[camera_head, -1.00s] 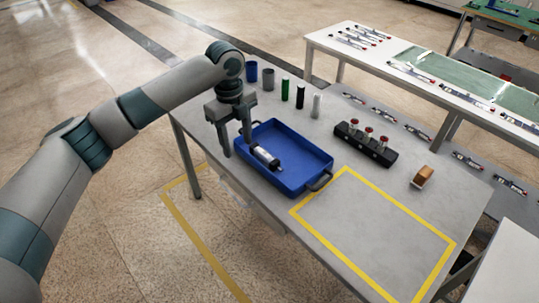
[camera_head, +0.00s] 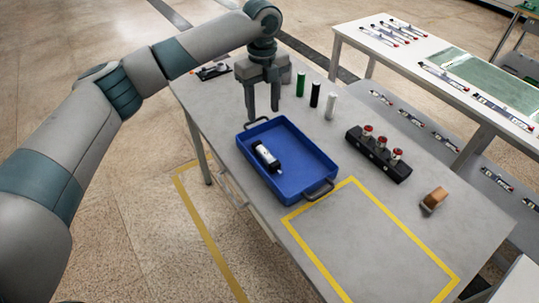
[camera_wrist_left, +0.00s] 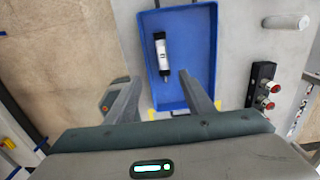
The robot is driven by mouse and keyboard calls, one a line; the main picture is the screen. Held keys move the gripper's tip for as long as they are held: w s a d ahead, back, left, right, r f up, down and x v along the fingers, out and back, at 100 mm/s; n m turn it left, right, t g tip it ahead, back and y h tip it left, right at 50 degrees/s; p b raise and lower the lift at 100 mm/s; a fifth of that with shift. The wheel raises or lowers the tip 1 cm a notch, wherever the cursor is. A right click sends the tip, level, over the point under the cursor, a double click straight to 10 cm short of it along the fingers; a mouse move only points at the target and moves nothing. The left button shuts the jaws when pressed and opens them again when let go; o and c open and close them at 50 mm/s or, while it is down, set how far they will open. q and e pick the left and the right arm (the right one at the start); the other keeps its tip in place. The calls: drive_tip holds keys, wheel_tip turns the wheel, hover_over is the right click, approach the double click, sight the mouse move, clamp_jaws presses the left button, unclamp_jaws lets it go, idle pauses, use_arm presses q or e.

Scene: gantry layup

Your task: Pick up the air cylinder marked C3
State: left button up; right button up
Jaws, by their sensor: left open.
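A short white-and-black cylinder (camera_head: 266,157) lies in the blue tray (camera_head: 318,155), near its left side; no marking on it can be read. In the left wrist view the cylinder (camera_wrist_left: 161,55) lies lengthwise in the tray (camera_wrist_left: 203,50). Green (camera_head: 301,84), black (camera_head: 315,94) and white (camera_head: 331,106) cylinders stand upright on the table, their markings unreadable too. My left gripper (camera_head: 263,112) is open and empty, fingers pointing down, above the tray's far end and apart from the lying cylinder. My right gripper is not in view.
A black block with red-topped parts (camera_head: 379,153) stands right of the tray. A brown-orange block (camera_head: 434,199) sits farther right. A yellow-taped rectangle (camera_head: 370,240) encloses bare tabletop. A white table (camera_head: 400,62) with several slim parts stands behind.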

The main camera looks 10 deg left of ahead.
use_arm(q)
drive_tip(key=p, duration=0.4)
hover_over(266, 153)
drive_tip(key=f, duration=1.1)
drive_tip(key=shift+s+a, duration=0.2)
drive_tip(key=shift+s, duration=0.1)
drive_tip(key=shift+f, duration=0.65)
drive_tip(key=shift+d+f+p, duration=0.15)
drive_tip(key=shift+f+p, duration=0.15)
drive_tip(key=shift+p, duration=0.1)
drive_tip(key=f+p, duration=0.1)
drive_tip(key=f, duration=0.1)
drive_tip(key=f+p, duration=0.1)
drive_tip(key=f, duration=0.1)
drive_tip(key=shift+w+d, duration=0.1)
drive_tip(key=shift+w, duration=0.1)
drive_tip(key=shift+f, duration=0.3)
